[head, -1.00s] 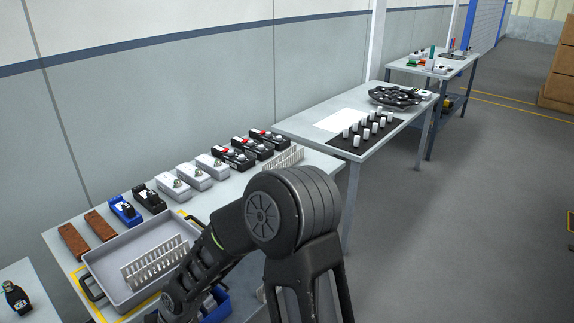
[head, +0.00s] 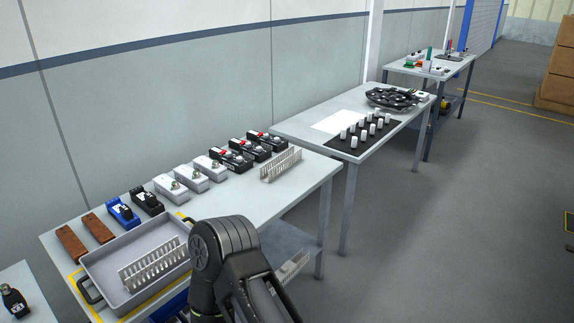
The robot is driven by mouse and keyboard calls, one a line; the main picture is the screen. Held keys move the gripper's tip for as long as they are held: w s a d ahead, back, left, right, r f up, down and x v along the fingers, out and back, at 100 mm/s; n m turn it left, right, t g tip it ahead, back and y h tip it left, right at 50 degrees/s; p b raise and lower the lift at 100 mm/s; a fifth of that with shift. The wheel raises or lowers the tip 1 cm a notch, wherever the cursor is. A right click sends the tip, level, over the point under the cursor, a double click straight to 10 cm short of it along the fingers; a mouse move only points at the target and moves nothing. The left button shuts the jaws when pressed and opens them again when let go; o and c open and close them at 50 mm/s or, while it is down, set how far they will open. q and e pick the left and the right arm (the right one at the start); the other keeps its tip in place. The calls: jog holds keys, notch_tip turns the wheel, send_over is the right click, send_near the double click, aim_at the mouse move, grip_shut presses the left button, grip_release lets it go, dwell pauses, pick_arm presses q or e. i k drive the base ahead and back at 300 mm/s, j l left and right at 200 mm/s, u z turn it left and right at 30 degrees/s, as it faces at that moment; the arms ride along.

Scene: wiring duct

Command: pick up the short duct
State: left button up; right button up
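One light grey slotted duct (head: 281,165) stands on the near table toward its right end, clear of other objects. Another slotted duct (head: 153,264) lies in the grey tray (head: 112,252) at the table's front left. I cannot tell for certain from this view which of them the task calls short. A black arm link of mine covers the table's front edge just right of the tray. Neither of my grippers shows.
Red-and-black devices (head: 248,149), white boxes (head: 189,179), blue and black devices (head: 124,211) and brown blocks (head: 73,240) line the table's back. A pale slotted piece (head: 292,267) shows low under the table. Bare tabletop lies around the right-hand duct.

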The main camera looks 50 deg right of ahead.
aim_at(285, 164)
jog(key=z, duration=1.8)
jog(key=j+z, duration=0.15)
jog(key=z, duration=0.15)
jog(key=i+j, duration=0.15)
jog(key=j, duration=0.25)
jog(key=i+j, duration=0.15)
jog(key=j, duration=0.25)
jog(key=i+j, duration=0.15)
jog(key=j, duration=0.25)
